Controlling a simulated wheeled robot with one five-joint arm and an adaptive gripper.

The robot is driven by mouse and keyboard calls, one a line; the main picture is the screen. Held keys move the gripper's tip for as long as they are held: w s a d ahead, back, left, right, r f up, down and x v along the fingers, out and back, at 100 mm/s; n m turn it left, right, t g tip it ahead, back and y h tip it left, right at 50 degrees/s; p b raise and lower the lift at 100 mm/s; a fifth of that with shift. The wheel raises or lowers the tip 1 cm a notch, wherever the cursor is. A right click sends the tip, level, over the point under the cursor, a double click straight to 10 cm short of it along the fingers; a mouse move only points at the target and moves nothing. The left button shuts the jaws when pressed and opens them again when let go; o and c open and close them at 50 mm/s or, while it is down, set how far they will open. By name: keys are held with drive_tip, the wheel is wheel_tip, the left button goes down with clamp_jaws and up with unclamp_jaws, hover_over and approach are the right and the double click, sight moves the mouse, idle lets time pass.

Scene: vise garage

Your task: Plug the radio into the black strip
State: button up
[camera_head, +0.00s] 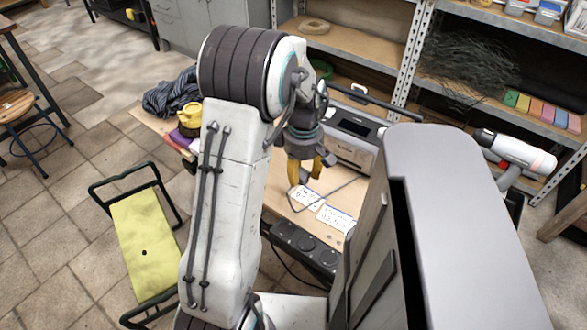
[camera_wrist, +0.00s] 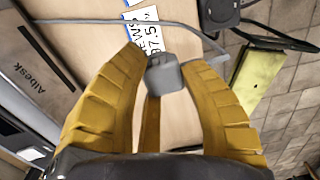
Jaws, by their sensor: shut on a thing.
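My gripper (camera_head: 305,175) has yellow fingers pointing down over the wooden bench. In the wrist view my gripper (camera_wrist: 165,68) is shut on a grey plug (camera_wrist: 166,74). A grey cable (camera_wrist: 188,33) runs from near the plug across the view. The black strip (camera_head: 304,247) with round sockets lies along the bench's front edge, below and apart from my gripper. Its end (camera_wrist: 219,13) shows at the top of the wrist view. A grey boxy device with a dark front, apparently the radio (camera_head: 354,140), stands behind my gripper. The plug's prongs are hidden.
White printed labels (camera_head: 337,219) lie on the bench between gripper and strip. Yellow and purple items (camera_head: 188,122) sit at the bench's left end. A yellow-topped stool (camera_head: 145,240) stands on the floor.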

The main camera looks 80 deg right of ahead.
drive_tip(key=shift+s+a+r, duration=0.45)
drive_tip(key=shift+s+a, duration=0.05)
drive_tip(key=shift+a, duration=0.05)
drive_tip(key=shift+w, duration=0.1)
